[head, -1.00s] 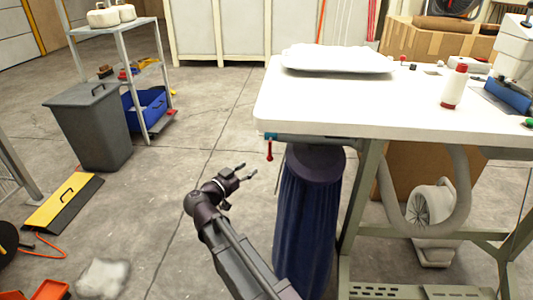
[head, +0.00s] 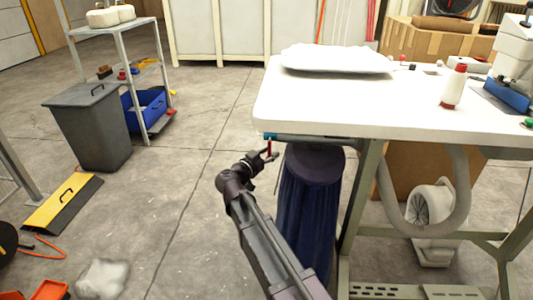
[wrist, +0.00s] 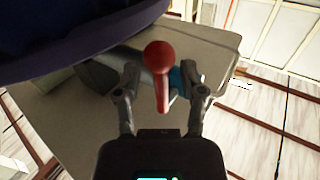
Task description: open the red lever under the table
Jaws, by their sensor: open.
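The red lever (head: 269,147) hangs down from a blue fitting (head: 270,136) under the left front corner of the white table (head: 330,112). In the wrist view the red lever (wrist: 160,72), with its round knob, lies between my open fingers. My gripper (head: 270,156) is at the lever in the head view and partly overlaps it. In the wrist view my gripper (wrist: 160,92) has one finger on each side of the lever, with gaps showing, so it does not grip it. The blue fitting (wrist: 177,79) shows behind the lever.
A dark blue bag-like cylinder (head: 307,215) stands under the table, just right of my gripper. A white pillow (head: 337,59) lies on the table. A grey bin (head: 88,125) and a metal shelf stand left.

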